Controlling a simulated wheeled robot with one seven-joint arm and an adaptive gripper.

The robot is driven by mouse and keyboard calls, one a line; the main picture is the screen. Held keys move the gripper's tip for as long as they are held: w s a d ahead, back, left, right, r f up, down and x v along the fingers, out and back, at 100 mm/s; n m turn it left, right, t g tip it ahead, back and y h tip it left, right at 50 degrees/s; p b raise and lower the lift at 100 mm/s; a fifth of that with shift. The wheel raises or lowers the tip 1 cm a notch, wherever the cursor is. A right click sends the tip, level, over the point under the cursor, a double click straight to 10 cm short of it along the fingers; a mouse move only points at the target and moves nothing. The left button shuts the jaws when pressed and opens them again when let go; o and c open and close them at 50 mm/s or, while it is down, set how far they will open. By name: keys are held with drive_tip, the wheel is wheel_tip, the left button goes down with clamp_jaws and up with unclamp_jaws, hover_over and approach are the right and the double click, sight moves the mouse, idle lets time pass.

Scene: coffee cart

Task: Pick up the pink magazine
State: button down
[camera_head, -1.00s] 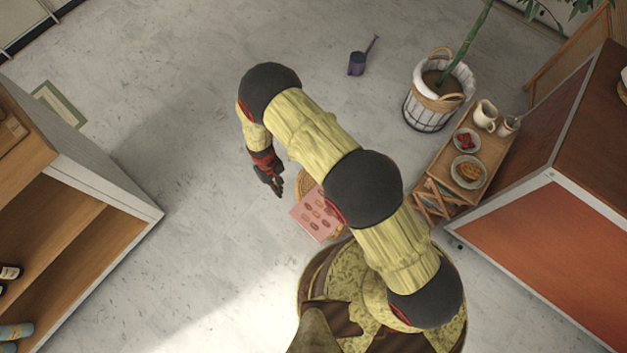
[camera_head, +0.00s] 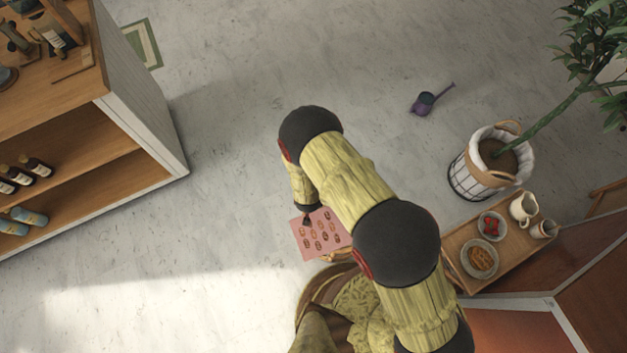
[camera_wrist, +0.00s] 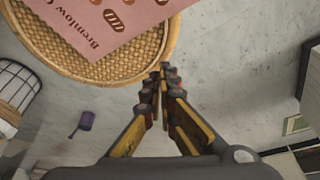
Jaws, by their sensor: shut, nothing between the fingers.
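The pink magazine (camera_head: 321,236) has rows of brown pastry pictures on its cover. In the wrist view the magazine (camera_wrist: 100,20) lies flat on a round woven wicker top (camera_wrist: 138,68), with part of it beyond the picture's edge. My gripper (camera_wrist: 164,72) is shut and empty. Its fingertips show beside the wicker rim, to the right of the magazine, not touching the magazine in that view. In the head view my gripper (camera_head: 307,219) overlaps the magazine's upper left edge, and my arm hides the magazine's right side. I cannot tell its height above the magazine.
A small wooden table (camera_head: 512,262) with plates and jugs stands at the right, beside a potted plant in a basket (camera_head: 470,178). A purple watering can (camera_head: 424,104) is on the floor. A wooden shelf unit (camera_head: 75,150) stands at left. The floor between is clear.

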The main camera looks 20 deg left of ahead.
sight(311, 214)
drive_tip(key=b+x, duration=0.3)
drive_tip(key=x, duration=0.6)
drive_tip(key=shift+f, duration=0.15)
drive_tip(key=shift+s+f, duration=0.2)
drive_tip(key=shift+f, duration=0.1)
drive_tip(key=shift+s+d+r+b, duration=0.1)
drive_tip(key=shift+s+d, duration=0.1)
drive_tip(key=shift+s, duration=0.35)
drive_tip(key=shift+s+d+r+b, duration=0.1)
drive_tip(key=shift+s+d+b, duration=0.1)
drive_tip(key=shift+s, duration=0.4)
drive_tip(key=shift+s+d+r+b, duration=0.1)
drive_tip(key=shift+s+d, duration=0.05)
drive_tip(key=shift+s, duration=0.4)
drive_tip(key=shift+f, duration=0.1)
drive_tip(key=shift+s+d, duration=0.2)
drive_tip(key=shift+s, duration=0.35)
drive_tip(key=shift+s+d, duration=0.2)
drive_tip(key=shift+s, duration=0.35)
